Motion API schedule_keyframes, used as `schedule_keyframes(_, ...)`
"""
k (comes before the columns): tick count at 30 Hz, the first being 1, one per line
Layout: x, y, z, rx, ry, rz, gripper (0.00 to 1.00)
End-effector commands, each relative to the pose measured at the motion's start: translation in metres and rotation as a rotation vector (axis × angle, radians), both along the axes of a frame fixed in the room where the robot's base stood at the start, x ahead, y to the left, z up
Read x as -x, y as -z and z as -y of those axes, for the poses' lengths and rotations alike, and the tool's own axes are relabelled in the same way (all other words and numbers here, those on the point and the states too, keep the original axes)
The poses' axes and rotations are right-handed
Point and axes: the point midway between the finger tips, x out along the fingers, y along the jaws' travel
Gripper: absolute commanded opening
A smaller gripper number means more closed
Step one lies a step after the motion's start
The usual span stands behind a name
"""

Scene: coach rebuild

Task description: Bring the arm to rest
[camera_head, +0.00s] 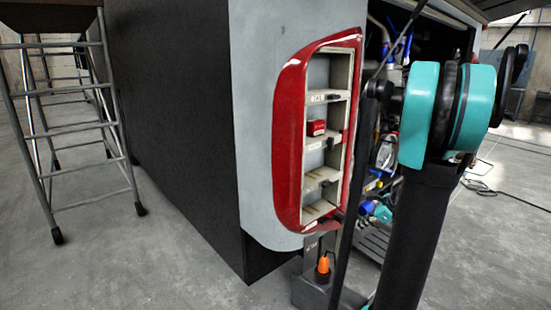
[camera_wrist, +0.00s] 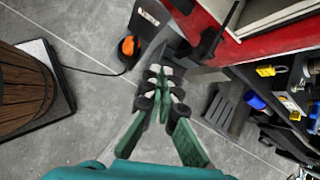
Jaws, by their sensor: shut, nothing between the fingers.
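My gripper (camera_wrist: 160,85) points down past the coach's rear corner in the wrist view. Its green fingers are together at the tips and hold nothing. It hangs above the grey floor, beside the red-framed light housing, and no contact shows. In the head view my teal and black arm stands at the right, in front of the open coach compartment. I cannot make out my gripper there.
The red light housing (camera_head: 291,140) has stepped compartments, with a small red block (camera_head: 316,128) in one. An orange and black item (camera_head: 323,265) sits below; it also shows in the wrist view (camera_wrist: 128,47). A ladder (camera_head: 75,120) stands left. Floor between is clear.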

Motion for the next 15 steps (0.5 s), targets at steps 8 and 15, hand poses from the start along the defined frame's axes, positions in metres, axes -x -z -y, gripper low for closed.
schedule_keyframes(8,0.085,0.019,-0.103,0.509,-0.718,0.144,0.0)
schedule_keyframes(15,0.16,0.041,-0.142,0.895,-1.361,0.268,0.0)
